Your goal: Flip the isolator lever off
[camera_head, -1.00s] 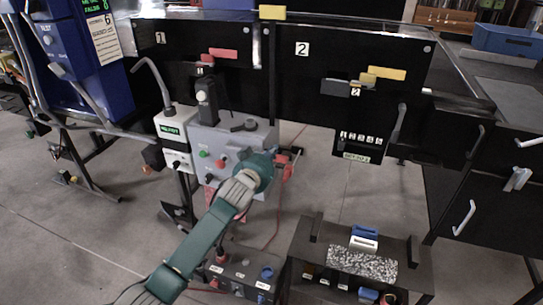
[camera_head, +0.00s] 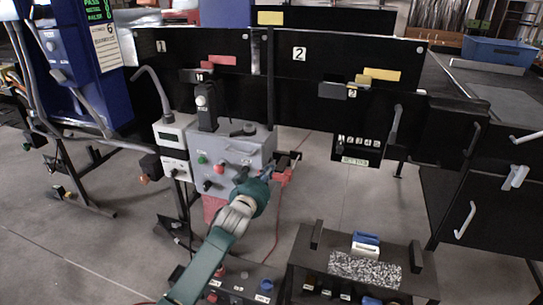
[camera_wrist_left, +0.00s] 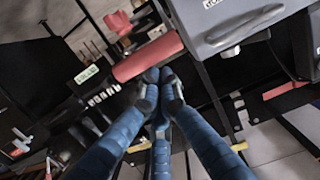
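The grey control box (camera_head: 236,150) hangs below the left black panel. A red part (camera_head: 283,178) sits at its right side and looks like the isolator lever. The wrist view shows a pinkish-red cylindrical handle (camera_wrist_left: 147,57) beside the grey box (camera_wrist_left: 235,22). My left gripper (camera_head: 268,181) is at the lower right of the box, beside the red part. My right gripper is not in view.
A white-and-grey meter unit (camera_head: 173,140) stands left of the box. A low black bench (camera_head: 300,262) with a speckled pad (camera_head: 365,269) stands at the lower right. A small black switch unit (camera_head: 235,282) is near my arm. Black panel 2 (camera_head: 335,60) is above right.

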